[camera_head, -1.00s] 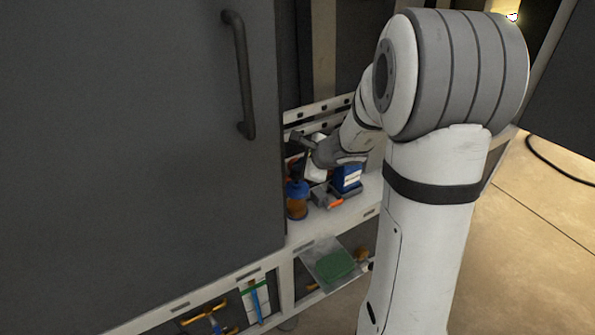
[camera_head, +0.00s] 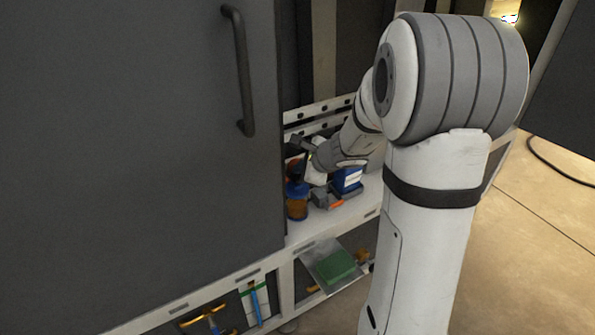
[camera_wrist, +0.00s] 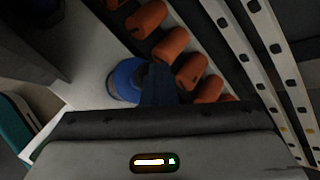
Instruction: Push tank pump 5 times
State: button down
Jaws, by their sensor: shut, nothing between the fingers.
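A small bottle with a brown-orange body and a blue top (camera_head: 297,205) stands on the pale shelf, close to the grey door's edge. It looks like the tank pump. My gripper (camera_head: 303,174) is just above and beside the blue top, partly hidden by my wrist. In the wrist view a round blue cap (camera_wrist: 122,80) shows beside my dark fingers (camera_wrist: 160,82). The fingers are shut with nothing between them and overlap the cap's right edge. I cannot tell whether they touch it. The bottle's body is hidden in the wrist view.
A large grey door (camera_head: 140,150) with a dark handle (camera_head: 240,75) stands left of the shelf. A blue-and-white box (camera_head: 347,180) sits right of the bottle. Several orange cylinders (camera_wrist: 172,45) line a pale perforated rail. A tray with a green block (camera_head: 334,265) is below.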

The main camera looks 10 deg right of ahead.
jog(key=shift+f, duration=0.3)
dwell(0.4)
jog(key=shift+r+p, duration=1)
jog(key=shift+r, duration=0.65)
jog(key=shift+r, duration=0.15)
notch_tip(320, 180, up, 5)
jog(key=p, duration=0.4)
